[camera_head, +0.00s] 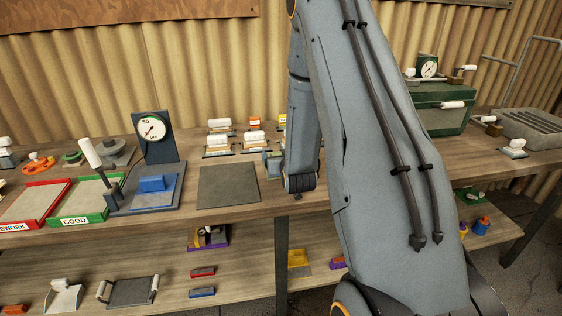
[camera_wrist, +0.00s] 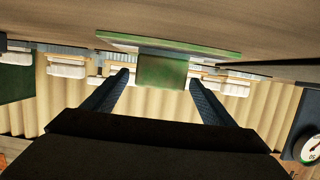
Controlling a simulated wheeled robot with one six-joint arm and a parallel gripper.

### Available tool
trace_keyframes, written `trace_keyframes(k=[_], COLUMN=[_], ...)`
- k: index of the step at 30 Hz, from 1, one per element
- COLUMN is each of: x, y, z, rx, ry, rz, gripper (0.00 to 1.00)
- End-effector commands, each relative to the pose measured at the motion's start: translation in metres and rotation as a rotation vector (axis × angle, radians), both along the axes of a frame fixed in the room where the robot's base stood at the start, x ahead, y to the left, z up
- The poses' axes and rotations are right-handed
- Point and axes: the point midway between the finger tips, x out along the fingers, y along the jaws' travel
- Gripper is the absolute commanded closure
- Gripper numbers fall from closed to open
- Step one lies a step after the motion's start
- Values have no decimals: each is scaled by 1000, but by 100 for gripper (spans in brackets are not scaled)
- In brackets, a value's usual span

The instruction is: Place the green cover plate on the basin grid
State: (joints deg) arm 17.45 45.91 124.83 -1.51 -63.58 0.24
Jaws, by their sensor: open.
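In the wrist view, a green plate (camera_wrist: 205,47) lies flat on the wooden bench top, with a green block-shaped grip (camera_wrist: 162,72) standing on it. My gripper (camera_wrist: 159,77) is open. Its two dark fingers point toward the block, one on each side, with gaps visible between fingers and block. How far the fingertips reach along the block is unclear. A grey slatted basin (camera_head: 532,127), apparently the basin grid, stands at the right end of the bench.
A dark square mat (camera_head: 228,186) lies on the bench left of my arm. White-handled pieces (camera_head: 216,145) stand behind it. A dial gauge (camera_head: 152,128) and a green-rimmed GOOD tray (camera_head: 84,198) are further left. A green box (camera_head: 440,108) stands left of the basin.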

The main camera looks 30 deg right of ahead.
Motion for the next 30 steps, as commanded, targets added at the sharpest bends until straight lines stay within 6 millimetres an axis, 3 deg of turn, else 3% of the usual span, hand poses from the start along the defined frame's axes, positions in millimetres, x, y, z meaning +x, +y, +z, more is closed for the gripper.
trace_keyframes(k=[10, 24, 30], x=[7, 7, 9], y=[-2, -2, -3], z=[-3, -3, 1], rx=[0, 0, -2], ry=[1, 0, -9], rz=[0, 0, 0], gripper=[24, 100, 100])
